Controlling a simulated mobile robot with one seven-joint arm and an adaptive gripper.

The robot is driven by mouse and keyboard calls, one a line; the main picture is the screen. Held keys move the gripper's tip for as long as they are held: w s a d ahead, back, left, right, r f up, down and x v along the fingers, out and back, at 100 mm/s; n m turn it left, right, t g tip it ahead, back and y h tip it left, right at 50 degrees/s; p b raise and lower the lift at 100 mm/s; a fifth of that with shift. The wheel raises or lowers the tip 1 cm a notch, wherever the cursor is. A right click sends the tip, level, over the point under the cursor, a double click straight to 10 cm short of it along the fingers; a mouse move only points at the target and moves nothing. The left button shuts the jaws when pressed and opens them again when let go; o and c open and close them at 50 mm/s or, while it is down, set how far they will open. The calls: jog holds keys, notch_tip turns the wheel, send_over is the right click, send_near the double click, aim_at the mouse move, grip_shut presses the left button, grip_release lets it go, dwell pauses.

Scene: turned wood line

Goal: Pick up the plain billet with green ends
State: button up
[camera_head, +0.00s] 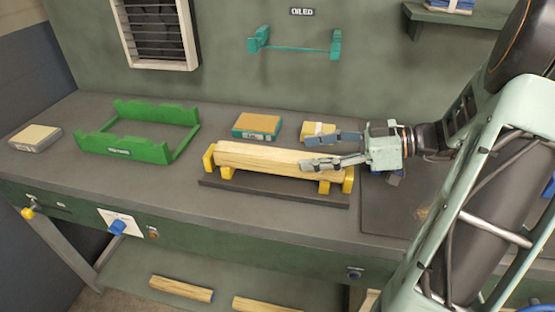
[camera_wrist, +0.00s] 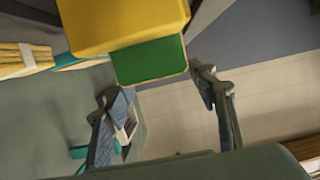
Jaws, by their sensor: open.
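A pale plain wooden billet (camera_head: 260,157) lies lengthwise in a yellow cradle (camera_head: 226,172) on the bench. Its right end is behind my gripper in the head view, and I cannot make out the end colour there.
A green cradle (camera_head: 150,154) stands empty at left. An orange-brown and teal block (camera_head: 257,126) and a banded yellow block (camera_head: 318,131) lie behind the billet. A teal rack (camera_head: 295,48) is on the wall. A billet with a blue end (camera_head: 181,289) lies below the bench.

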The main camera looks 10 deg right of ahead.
aim_at(283, 153)
jog(key=shift+x, duration=3.15)
jog(key=shift+r, duration=0.25)
jog(key=shift+c, duration=0.4)
grip_shut()
